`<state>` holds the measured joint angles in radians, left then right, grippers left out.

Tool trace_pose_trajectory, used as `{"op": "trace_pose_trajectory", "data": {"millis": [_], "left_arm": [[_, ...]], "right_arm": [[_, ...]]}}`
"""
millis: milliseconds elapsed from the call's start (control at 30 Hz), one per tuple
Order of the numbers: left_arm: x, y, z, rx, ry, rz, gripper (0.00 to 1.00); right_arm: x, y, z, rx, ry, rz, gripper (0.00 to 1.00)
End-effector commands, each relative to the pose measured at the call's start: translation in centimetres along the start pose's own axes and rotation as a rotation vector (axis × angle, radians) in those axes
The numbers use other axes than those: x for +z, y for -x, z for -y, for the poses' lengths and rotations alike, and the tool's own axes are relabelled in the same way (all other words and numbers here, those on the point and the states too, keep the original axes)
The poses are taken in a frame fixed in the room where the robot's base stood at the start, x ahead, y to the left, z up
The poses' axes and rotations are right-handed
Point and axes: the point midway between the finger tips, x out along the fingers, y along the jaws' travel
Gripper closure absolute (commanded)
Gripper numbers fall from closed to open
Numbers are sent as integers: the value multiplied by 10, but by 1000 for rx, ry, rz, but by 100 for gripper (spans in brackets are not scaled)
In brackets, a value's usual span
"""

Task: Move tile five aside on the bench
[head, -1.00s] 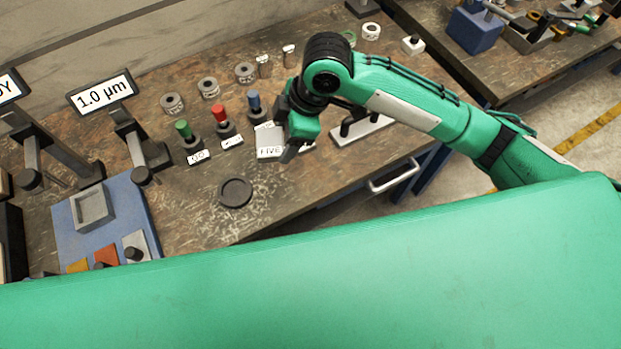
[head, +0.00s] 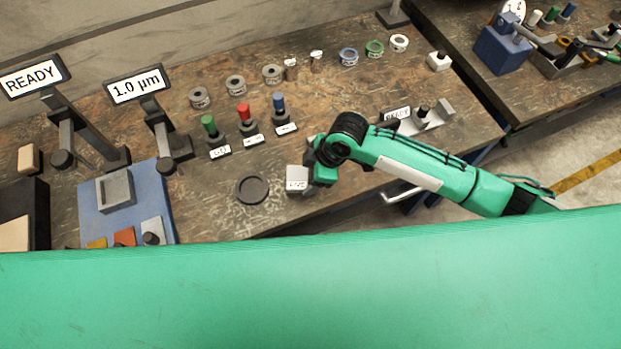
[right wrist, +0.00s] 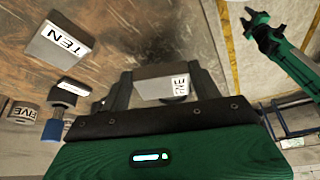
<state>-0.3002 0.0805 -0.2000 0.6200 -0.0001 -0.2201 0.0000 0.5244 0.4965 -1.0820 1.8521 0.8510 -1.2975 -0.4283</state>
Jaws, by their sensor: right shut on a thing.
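Tile five (head: 297,179) is a pale grey block with a white label, near the bench's front edge, right of the dark round pad. My right gripper (head: 313,172) reaches it from the right and is shut on it.
The dark round pad (head: 252,189) lies left of tile five. Behind stand green, red and blue knobbed pieces (head: 279,106) with labels, then several rings (head: 272,74). A blue board (head: 120,215) lies at the left. A labelled holder (head: 424,115) stands beyond my right arm.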

Motion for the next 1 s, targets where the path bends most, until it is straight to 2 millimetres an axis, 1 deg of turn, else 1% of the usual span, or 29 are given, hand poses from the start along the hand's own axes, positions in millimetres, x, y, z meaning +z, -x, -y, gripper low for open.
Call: {"op": "trace_pose_trajectory", "data": {"millis": [200, 267, 667, 700, 767, 800, 1000], "left_arm": [[-1, 7, -2, 2, 0, -1, 64], [-1, 7, -2, 2, 0, -1, 64], [-1, 6, -2, 2, 0, -1, 64], [-1, 6, -2, 2, 0, -1, 64], [-1, 6, -2, 2, 0, -1, 64], [-1, 6, -2, 2, 0, -1, 64], [-1, 6, -1, 1, 0, -1, 64]], "right_arm": [[11, -27, 1, -2, -2, -1, 80], [13, -32, 0, -1, -1, -1, 80], [15, -37, 0, 0, 1, -2, 80], [16, -37, 1, -1, 0, 1, 31], [16, -37, 1, -1, 0, 1, 19], [16, -37, 1, -1, 0, 1, 15], [16, -37, 1, -1, 0, 1, 15]]}}
